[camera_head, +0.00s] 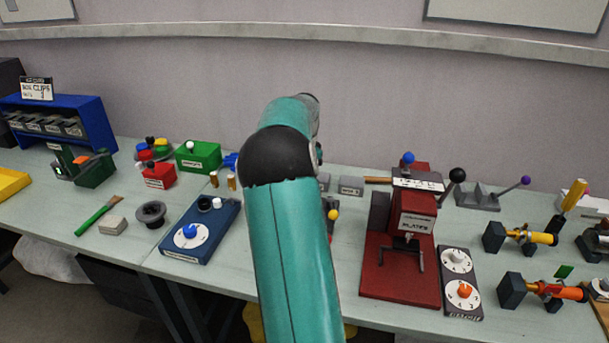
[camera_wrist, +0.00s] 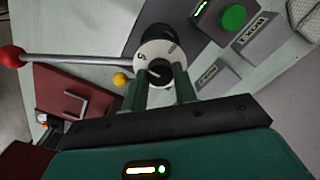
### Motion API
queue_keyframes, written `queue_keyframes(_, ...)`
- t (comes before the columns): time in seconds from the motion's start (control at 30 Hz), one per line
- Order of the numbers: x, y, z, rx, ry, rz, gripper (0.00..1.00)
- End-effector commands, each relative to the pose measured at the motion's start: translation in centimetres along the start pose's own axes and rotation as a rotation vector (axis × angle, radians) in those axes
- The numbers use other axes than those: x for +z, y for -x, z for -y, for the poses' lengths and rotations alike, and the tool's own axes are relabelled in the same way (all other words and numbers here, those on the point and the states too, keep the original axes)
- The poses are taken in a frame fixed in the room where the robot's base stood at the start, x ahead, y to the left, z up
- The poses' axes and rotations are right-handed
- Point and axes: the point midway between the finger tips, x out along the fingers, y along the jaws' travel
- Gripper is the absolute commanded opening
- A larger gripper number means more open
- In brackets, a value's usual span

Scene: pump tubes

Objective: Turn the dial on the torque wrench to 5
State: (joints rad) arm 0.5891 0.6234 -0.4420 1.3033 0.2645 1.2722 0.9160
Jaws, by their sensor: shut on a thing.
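In the wrist view, a round white dial (camera_wrist: 150,50) with a black knob (camera_wrist: 159,77) sits on a dark mount. A figure that looks like 5 is at the upper left of its face. The knob's short white mark slants up to the left, near the 5; exact alignment is unclear. My gripper (camera_wrist: 161,83) has its two green fingers on either side of the knob, shut on it. A long grey rod (camera_wrist: 80,61) with a red ball end runs left from the dial. In the head view, my arm hides the dial and gripper.
A yellow ball (camera_wrist: 121,79) is close left of my fingers. Beyond are a red press base (camera_wrist: 85,110), a green button (camera_wrist: 233,16) and a grey labelled box (camera_wrist: 257,38). The head view shows the red press (camera_head: 410,235) right of my arm and a blue dial box (camera_head: 205,240) left.

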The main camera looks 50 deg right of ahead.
Motion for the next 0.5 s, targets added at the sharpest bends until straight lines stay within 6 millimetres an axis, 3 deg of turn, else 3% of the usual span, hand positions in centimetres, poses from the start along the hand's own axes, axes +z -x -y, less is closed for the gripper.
queue_keyframes(0.17, 0.01, 0.08, 0.05, -0.002, 0.002, -0.001, 0.05)
queue_keyframes(0.2, 0.01, 0.08, 0.05, -0.002, 0.002, -0.001, 0.30)
queue_keyframes(0.3, 0.01, 0.07, 0.05, -0.002, 0.002, -0.001, 0.49)
queue_keyframes(0.5, 0.00, 0.03, 0.02, -0.001, 0.002, 0.000, 0.50)
